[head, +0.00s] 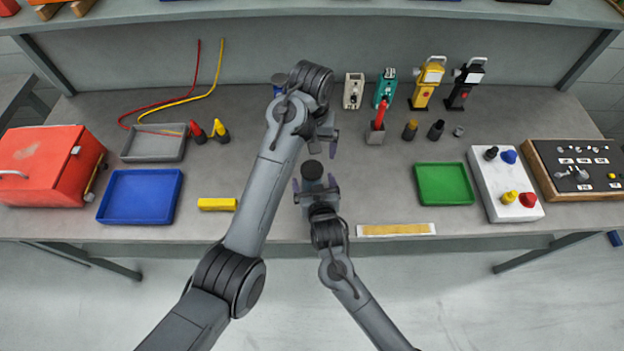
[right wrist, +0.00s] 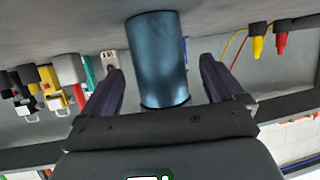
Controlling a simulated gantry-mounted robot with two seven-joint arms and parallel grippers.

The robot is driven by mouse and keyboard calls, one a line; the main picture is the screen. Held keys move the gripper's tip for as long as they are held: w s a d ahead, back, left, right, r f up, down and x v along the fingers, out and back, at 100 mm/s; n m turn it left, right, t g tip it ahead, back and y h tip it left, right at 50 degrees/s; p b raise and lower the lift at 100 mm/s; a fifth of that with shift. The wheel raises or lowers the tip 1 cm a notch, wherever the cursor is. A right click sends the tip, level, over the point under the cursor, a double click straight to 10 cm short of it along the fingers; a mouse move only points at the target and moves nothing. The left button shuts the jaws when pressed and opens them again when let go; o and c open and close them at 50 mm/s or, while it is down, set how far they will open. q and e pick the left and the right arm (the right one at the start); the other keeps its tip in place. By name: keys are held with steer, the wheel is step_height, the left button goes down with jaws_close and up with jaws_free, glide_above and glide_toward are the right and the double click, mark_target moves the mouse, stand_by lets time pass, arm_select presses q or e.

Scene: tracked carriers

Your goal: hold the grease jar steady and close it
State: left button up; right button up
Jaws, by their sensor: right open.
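A dark cylindrical jar (head: 312,170) stands near the front middle of the bench; its top looks like a dark disc. In the right wrist view it is a blue-grey cylinder (right wrist: 157,60) between the fingers. My right gripper (head: 316,188) is open around the jar from the front, with a gap showing on each side in the wrist view. My left gripper (head: 323,142) is just behind and above the jar, pointing down. Its fingers are small and partly hidden by its own arm, so I cannot tell whether it holds a lid. I cannot make out a separate lid.
A yellow block (head: 217,204) and blue tray (head: 140,197) lie left. A green tray (head: 444,184), white panel (head: 497,200) and red-handled tool (head: 378,118) stand right. A partly hidden blue object (head: 279,79) is behind my left arm. A yellow strip (head: 396,229) lies at the front edge.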

steer(key=p+v, duration=0.1)
steer(key=v, duration=0.7)
steer(key=shift+s, duration=0.15)
